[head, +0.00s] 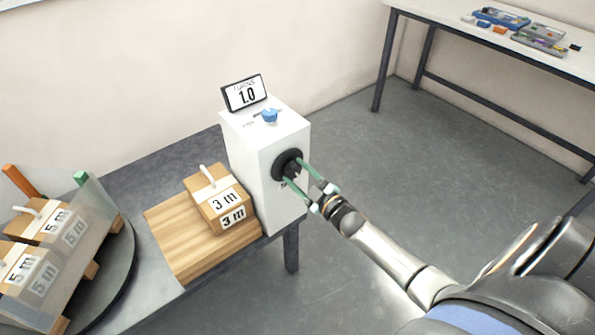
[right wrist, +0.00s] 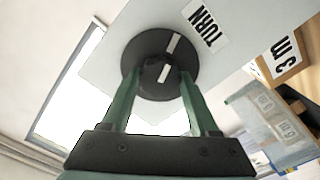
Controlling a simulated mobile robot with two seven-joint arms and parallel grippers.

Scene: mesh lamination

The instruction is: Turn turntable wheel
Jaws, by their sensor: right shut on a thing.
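The black round wheel (head: 284,160) is on the right-hand side face of a white box (head: 242,140) that stands at the table's end. In the right wrist view the wheel (right wrist: 148,45) has a white stripe on its disc and another on its raised middle grip; a TURN label (right wrist: 206,27) is beside it. My right gripper (head: 296,171) has its green fingers on both sides of the middle grip and is shut on it. The fingers partly hide the grip's sides. The small screen (head: 245,93) on the box reads 1.0. My left gripper is not in view.
A blue knob (head: 270,115) is on the box top. A carton marked 3 m (head: 219,200) sits on wooden boards (head: 183,240) beside the box. A round turntable (head: 118,275) with 5 m cartons (head: 28,270) is at left. A white table (head: 455,20) stands far right, with open floor between.

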